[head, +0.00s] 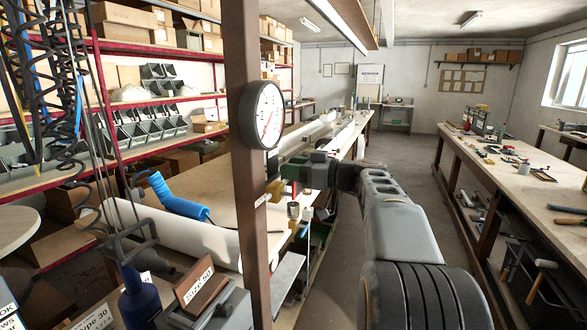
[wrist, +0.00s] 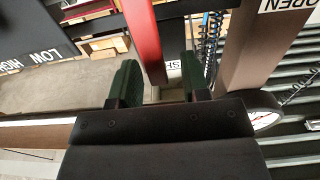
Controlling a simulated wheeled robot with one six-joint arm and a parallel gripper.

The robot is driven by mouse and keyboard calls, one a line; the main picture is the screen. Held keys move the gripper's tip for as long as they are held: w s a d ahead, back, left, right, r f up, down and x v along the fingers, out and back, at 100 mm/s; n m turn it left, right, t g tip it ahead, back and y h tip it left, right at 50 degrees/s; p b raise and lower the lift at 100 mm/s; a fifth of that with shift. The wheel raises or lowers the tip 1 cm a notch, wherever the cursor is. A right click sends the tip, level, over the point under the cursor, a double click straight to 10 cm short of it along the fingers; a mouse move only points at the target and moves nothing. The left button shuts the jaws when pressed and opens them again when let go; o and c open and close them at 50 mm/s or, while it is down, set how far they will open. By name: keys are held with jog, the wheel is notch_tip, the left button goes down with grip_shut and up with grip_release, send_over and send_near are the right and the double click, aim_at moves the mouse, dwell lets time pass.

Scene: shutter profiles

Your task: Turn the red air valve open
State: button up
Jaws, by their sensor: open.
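My gripper shows in the wrist view (wrist: 160,82) with two dark green fingers apart. In the head view my gripper (head: 283,180) is just right of the brown post (head: 245,190). In the wrist view a red bar (wrist: 145,35) runs from the top edge down to between the fingers. An "OPEN" label (wrist: 287,4) is at the upper right. The valve is not clearly seen in the head view.
A round gauge (head: 262,115) is on the post. Coiled hoses (head: 70,90) hang at the left. The aisle floor (head: 400,160) is clear, with a long bench (head: 515,175) at the right.

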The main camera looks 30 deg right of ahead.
grip_shut()
jog(key=shift+f+b, duration=0.15)
jog(key=shift+b, duration=0.2)
